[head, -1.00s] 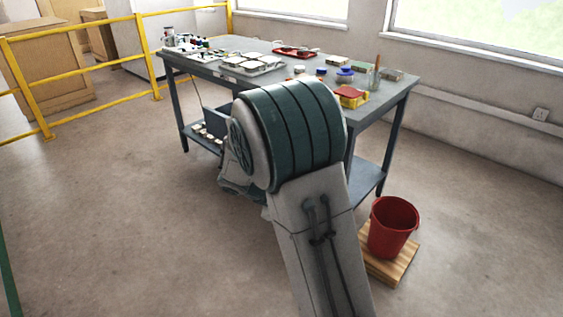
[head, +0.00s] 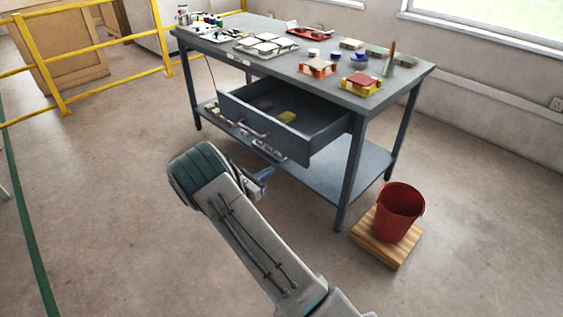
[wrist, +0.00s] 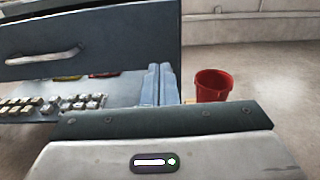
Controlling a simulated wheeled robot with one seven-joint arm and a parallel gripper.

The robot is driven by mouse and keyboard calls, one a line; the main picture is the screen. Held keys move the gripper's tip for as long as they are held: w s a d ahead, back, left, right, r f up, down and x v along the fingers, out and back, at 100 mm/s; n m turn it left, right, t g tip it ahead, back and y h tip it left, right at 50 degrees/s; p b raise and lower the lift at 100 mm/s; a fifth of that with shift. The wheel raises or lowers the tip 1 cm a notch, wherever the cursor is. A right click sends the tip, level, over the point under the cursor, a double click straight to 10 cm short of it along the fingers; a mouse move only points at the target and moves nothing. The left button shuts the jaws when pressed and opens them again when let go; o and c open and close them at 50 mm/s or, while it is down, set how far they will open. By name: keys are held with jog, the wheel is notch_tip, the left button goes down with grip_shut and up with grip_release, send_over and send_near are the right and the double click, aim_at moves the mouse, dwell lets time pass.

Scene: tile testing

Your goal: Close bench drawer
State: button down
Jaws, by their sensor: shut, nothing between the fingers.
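The bench drawer (head: 285,144) is grey-blue and stands pulled open under the bench top, with a small yellow thing (head: 287,117) inside. Its pale bar handle (head: 252,130) is on the front panel, and shows at the left in the wrist view (wrist: 45,57). My gripper (wrist: 162,72) is shut and empty, its fingers showing at the lower right edge of the drawer front (wrist: 110,30) in the wrist view. In the head view my gripper (head: 265,174) is partly hidden by my arm, in front of and below the drawer; I cannot tell whether it touches it.
The bench (head: 345,92) carries trays and small tile stands. A lower shelf (head: 335,175) holds several small pieces at the left. A red bucket (head: 400,212) stands on a wooden pallet (head: 372,243) at the right. Yellow railing (head: 110,41) runs behind left. The front floor is clear.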

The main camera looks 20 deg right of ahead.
aim_at(300, 150)
jog(key=p+x, duration=0.1)
jog(key=x, duration=1.2)
jog(key=shift+d, duration=0.15)
